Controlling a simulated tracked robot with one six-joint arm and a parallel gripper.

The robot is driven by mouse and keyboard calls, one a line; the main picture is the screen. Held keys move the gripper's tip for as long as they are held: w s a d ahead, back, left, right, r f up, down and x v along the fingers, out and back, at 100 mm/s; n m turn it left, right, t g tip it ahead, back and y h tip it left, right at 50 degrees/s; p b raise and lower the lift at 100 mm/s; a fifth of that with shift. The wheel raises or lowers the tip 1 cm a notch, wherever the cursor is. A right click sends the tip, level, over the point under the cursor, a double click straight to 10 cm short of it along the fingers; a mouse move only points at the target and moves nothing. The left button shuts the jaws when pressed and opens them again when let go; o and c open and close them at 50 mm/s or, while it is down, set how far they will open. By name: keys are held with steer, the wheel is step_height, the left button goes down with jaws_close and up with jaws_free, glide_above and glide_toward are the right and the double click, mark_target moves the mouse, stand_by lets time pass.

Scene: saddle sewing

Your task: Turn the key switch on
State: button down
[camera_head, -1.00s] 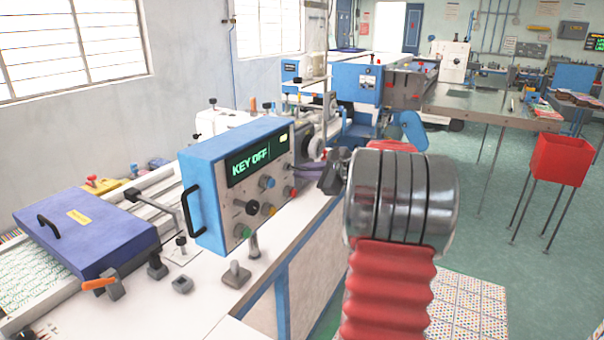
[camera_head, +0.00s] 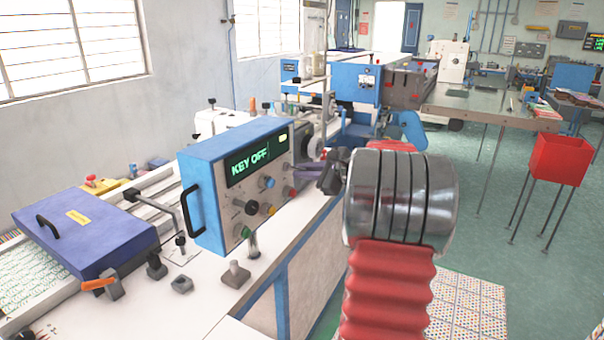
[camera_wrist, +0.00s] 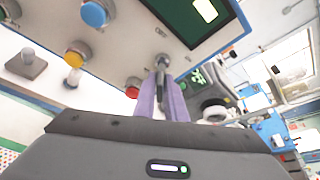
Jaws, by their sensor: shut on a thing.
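The blue control box (camera_head: 228,188) stands on the white bench. Its display (camera_head: 249,166) reads KEY OFF in green. In the wrist view, the key switch (camera_wrist: 161,61) is on the panel below the display, with a grey metal key (camera_wrist: 161,82) standing out of it. My gripper (camera_wrist: 165,97) has its two purple fingers closed around the key. In the head view, my gripper (camera_head: 303,171) reaches the right end of the panel from the right, and the key is too small to make out there.
A blue knob (camera_wrist: 95,14), a yellow knob (camera_wrist: 76,56) and a red knob (camera_wrist: 132,88) sit close to my fingers. A purple-blue lidded unit (camera_head: 88,228) stands left of the box. The floor to the right is open up to the red bin (camera_head: 561,159).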

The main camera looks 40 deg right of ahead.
steer(key=shift+s+d+f, duration=0.1)
steer(key=shift+f, duration=0.15)
steer(key=c, duration=1.9)
jaws_free()
steer(key=shift+r, duration=0.1)
steer(key=shift+r, duration=0.1)
steer(key=shift+s, duration=0.1)
steer(key=v, duration=1.3)
steer(key=shift+s+r, duration=0.1)
steer(key=shift+s, duration=0.1)
steer(key=shift+o, duration=0.4)
